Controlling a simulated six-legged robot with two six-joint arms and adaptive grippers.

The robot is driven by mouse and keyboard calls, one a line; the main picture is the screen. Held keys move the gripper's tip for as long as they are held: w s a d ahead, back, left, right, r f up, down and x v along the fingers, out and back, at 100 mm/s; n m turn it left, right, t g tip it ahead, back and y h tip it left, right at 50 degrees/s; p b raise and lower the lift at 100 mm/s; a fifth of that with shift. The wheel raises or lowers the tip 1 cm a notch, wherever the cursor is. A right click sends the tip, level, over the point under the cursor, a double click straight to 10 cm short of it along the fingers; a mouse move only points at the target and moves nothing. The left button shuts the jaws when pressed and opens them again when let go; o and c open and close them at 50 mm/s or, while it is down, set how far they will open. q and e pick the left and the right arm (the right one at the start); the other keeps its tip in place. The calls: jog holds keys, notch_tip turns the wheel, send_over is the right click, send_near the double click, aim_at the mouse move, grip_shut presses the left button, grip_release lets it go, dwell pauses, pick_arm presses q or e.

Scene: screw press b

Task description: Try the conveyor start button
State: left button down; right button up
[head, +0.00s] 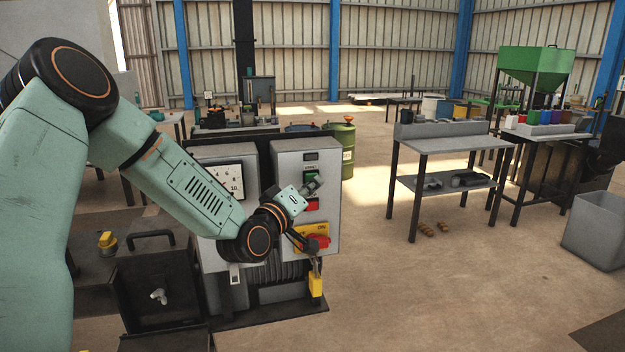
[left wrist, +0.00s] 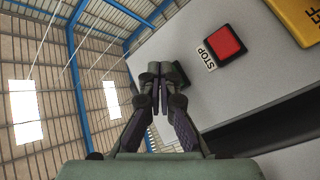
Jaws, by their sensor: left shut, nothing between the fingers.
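The grey control box (head: 284,163) stands on the machine in the middle of the head view. A green button (head: 309,176) sits on its front, partly hidden by my left gripper (head: 313,184). The red stop button (head: 312,205) is just below it; it also shows in the left wrist view (left wrist: 225,41) beside a STOP label. My left gripper is shut and empty, its tips at the green button's height. In the left wrist view the fingertips (left wrist: 155,72) are close beside a dark button housing (left wrist: 179,75); I cannot tell whether they touch it.
A yellow plate with a red rotary switch (head: 318,241) is lower on the box, with a yellow padlock (head: 316,285) hanging below. A dial gauge (head: 228,181) is at left. A workbench (head: 445,147) and grey bin (head: 597,230) stand right, with open floor between.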

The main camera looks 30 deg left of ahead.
pick_arm(q)
jog(key=shift+s+d, duration=0.3)
jog(key=shift+d, duration=0.05)
jog(key=shift+d, duration=0.1)
jog(key=shift+s+d, duration=1.6)
jog(key=shift+d, duration=0.2)
